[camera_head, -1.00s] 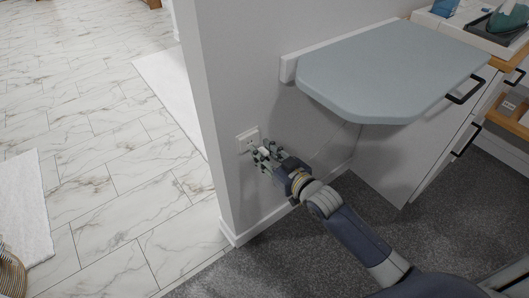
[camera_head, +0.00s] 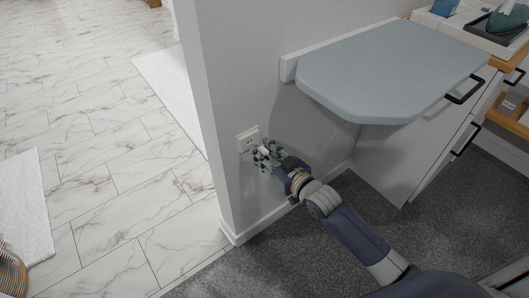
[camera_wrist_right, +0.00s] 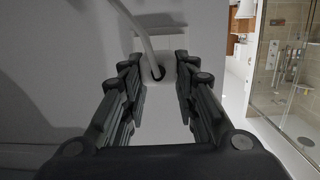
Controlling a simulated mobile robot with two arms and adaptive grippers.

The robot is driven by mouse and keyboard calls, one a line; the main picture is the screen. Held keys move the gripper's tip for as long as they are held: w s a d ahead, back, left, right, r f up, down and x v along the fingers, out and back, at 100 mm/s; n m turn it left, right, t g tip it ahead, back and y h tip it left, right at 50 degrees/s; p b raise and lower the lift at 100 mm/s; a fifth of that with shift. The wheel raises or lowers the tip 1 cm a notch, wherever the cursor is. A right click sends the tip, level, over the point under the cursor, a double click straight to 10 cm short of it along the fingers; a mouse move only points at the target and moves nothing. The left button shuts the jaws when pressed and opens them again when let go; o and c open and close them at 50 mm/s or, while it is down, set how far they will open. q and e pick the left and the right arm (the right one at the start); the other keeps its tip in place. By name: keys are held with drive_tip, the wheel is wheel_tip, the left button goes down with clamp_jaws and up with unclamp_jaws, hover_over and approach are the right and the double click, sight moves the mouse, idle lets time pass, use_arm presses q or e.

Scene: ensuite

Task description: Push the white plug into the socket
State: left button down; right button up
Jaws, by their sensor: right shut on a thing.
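The white socket (camera_head: 248,138) is a wall plate low on the grey wall, near the wall's end. My right gripper (camera_head: 262,156) is just in front of it, slightly below and to the right in the head view. The white plug (camera_head: 265,154) is small and partly hidden among the fingers in that view. In the right wrist view the plug (camera_wrist_right: 165,74) sits between the fingertips of the gripper (camera_wrist_right: 160,84), with its white cord (camera_wrist_right: 146,40) rising from its back. The plug hides its own prongs and the socket there, so I cannot tell whether they touch. My left gripper is not in view.
A grey-blue shelf (camera_head: 385,70) juts from the wall above my right arm. A white drawer cabinet (camera_head: 428,150) with black handles stands at right. The dark carpet (camera_head: 290,255) below is clear. Left of the wall's end lies open marble floor (camera_head: 100,190).

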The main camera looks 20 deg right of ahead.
sight(259, 147)
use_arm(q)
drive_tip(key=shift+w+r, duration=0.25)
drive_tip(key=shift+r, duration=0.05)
use_arm(e)
drive_tip(key=shift+w+a, duration=0.2)
drive_tip(key=shift+w, duration=0.25)
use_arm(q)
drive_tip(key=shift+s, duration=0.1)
use_arm(e)
drive_tip(key=shift+w+a, duration=0.1)
drive_tip(key=shift+w, duration=0.3)
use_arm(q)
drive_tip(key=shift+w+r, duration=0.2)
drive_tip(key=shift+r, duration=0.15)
use_arm(e)
drive_tip(key=shift+w+a, duration=0.2)
drive_tip(key=shift+w, duration=0.2)
drive_tip(key=shift+w, duration=0.2)
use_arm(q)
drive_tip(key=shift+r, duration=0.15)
use_arm(e)
drive_tip(key=shift+w+a+r, duration=0.1)
use_arm(q)
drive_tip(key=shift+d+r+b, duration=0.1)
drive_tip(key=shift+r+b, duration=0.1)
drive_tip(key=shift+b, duration=0.1)
use_arm(e)
drive_tip(key=shift+w, duration=0.3)
